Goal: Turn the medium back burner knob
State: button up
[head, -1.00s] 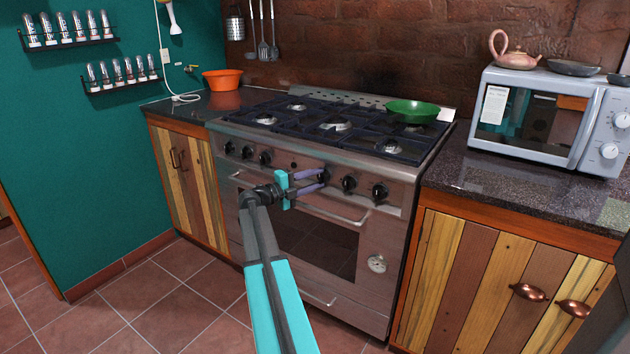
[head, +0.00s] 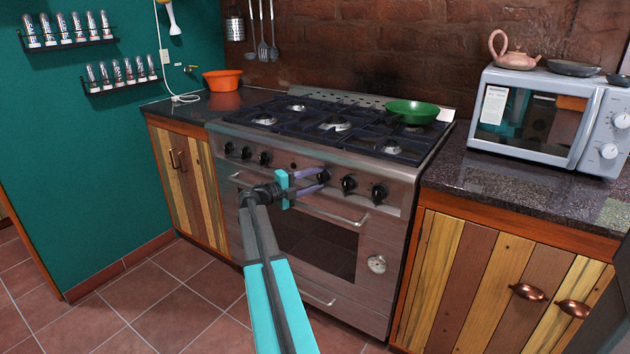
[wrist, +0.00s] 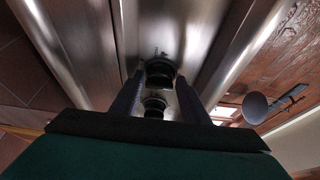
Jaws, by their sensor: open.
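The stove (head: 290,230) has black knobs along its front panel, three at the left and three at the right. My gripper (head: 323,180) is at the leftmost knob (head: 323,175) of the right group. Its purple fingers are spread and open. In the wrist view, a black knob (wrist: 160,72) sits between the tips of my gripper (wrist: 160,82), with a gap visible toward each finger. I cannot tell which burner each knob belongs to, or whether the fingers touch the knob.
The oven door handle (head: 335,214) runs just below my gripper. To the right of the knob are two more knobs (head: 348,185). A microwave (head: 540,120) stands on the right counter; the floor in front is clear.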

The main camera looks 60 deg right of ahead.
jog(key=v, duration=1.3)
jog(key=shift+w+a+p, duration=0.15)
jog(key=shift+a+p, duration=0.2)
jog(key=shift+p, duration=0.1)
jog(key=shift+r, duration=0.1)
